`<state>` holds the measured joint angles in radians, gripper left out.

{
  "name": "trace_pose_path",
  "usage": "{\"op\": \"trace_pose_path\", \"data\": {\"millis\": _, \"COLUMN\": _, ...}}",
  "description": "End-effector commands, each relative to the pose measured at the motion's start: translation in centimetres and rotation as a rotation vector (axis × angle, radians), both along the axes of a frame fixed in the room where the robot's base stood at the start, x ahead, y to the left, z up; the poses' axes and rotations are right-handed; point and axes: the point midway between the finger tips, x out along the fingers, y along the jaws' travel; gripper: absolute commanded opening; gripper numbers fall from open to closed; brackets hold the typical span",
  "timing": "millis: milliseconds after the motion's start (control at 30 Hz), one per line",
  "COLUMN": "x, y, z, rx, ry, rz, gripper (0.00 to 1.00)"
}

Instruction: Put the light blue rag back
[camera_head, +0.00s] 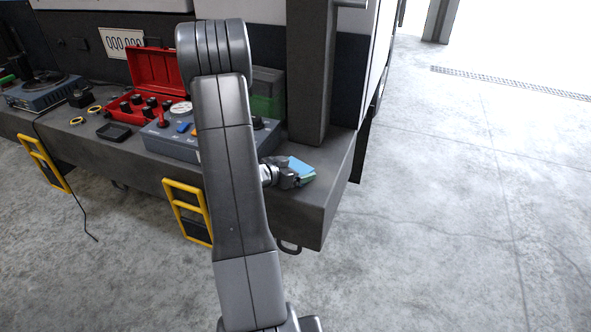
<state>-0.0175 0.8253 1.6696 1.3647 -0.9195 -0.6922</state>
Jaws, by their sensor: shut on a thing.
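The light blue rag (301,166) is at the right end of the dark grey bench, just past the tip of my gripper. My gripper (291,173) is shut on the rag, reaching it from the left, low over the bench top. A green edge (308,178) shows directly under or beside the rag; I cannot tell whether it is a separate cloth. The gripper hides the rag's near left part, and I cannot tell whether the rag touches the bench.
The dark bench (318,208) ends just right of the rag, near a dark upright post (310,75). A grey control box (160,142), a red open case (155,68) and a small black tray (114,132) stand left. My arm hides the bench middle.

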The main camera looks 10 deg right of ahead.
Motion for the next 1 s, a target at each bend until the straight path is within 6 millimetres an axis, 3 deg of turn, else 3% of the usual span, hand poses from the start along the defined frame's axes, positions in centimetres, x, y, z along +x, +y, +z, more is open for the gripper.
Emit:
{"op": "trace_pose_path", "data": {"millis": 67, "x": 0.0, "y": 0.0, "z": -0.3, "rx": -0.001, "ry": 0.001, "rz": 0.000, "gripper": 0.69}}
{"op": "trace_pose_path", "data": {"millis": 100, "x": 0.0, "y": 0.0, "z": -0.2, "rx": 0.000, "ry": 0.000, "rz": 0.000, "gripper": 0.98}}
{"op": "trace_pose_path", "data": {"millis": 133, "x": 0.0, "y": 0.0, "z": -0.2, "rx": 0.000, "ry": 0.000, "rz": 0.000, "gripper": 1.00}}
{"op": "trace_pose_path", "data": {"millis": 467, "x": -0.2, "y": 0.5, "z": 0.4, "rx": 0.001, "ry": 0.001, "rz": 0.001, "gripper": 1.00}}
{"op": "trace_pose_path", "data": {"millis": 1000, "x": -5.4, "y": 8.3, "z": 4.4, "rx": -0.001, "ry": -0.001, "rz": 0.003, "gripper": 1.00}}
